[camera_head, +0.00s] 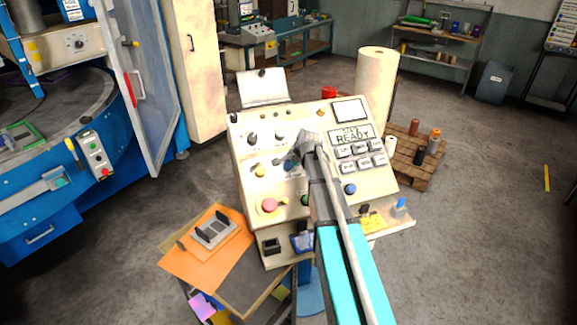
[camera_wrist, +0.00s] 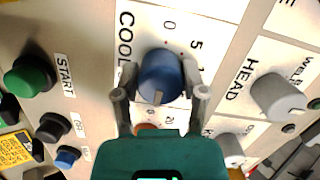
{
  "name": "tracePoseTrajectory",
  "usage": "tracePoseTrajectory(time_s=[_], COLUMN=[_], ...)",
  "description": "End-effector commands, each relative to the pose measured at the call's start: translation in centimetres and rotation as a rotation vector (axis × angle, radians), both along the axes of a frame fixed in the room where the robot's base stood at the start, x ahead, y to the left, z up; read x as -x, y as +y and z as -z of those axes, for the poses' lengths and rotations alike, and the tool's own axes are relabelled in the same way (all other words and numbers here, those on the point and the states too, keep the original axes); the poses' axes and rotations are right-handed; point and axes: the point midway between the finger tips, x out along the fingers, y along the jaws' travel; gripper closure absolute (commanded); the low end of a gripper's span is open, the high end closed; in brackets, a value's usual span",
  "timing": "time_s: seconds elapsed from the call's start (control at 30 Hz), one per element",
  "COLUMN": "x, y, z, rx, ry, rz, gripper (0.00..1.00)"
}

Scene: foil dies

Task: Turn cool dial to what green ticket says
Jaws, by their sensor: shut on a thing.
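The cool dial (camera_wrist: 160,76) is a blue knob beside the printed word COOL on a white plate. Its pale pointer mark faces the bottom of the wrist view. Scale numbers such as 0, 5 and 20 show around it, some partly covered. My gripper (camera_wrist: 159,92) has one finger on each side of the dial and is shut on it. In the head view my gripper (camera_head: 298,155) reaches the middle of the cream control panel (camera_head: 240,150) and mostly hides the dial. I cannot make out a green ticket or its writing for certain.
The grey HEAD knob (camera_wrist: 278,97) is right of the dial. The green START button (camera_wrist: 28,76) is on the left. The panel's display (camera_head: 352,133) reads READY. A red-pink button (camera_head: 269,205) sits lower left. An orange mat (camera_head: 185,265) lies on the side table.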

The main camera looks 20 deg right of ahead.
Motion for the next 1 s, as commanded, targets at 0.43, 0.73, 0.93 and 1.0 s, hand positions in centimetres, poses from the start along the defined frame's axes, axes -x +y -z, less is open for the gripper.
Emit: tracePoseTrajectory(time_s=[0.43,0.73,0.93,1.0], x=[0.03,0.0,0.0,0.0], y=[-0.01,0.0,0.0,0.0], z=[0.02,0.0,-0.01,-0.01], rx=[0.001,0.008,0.043,0.064], ry=[0.001,0.0,0.0,0.0], rz=[-0.001,-0.012,-0.061,-0.09], gripper=[0.11,0.11,0.11,0.11])
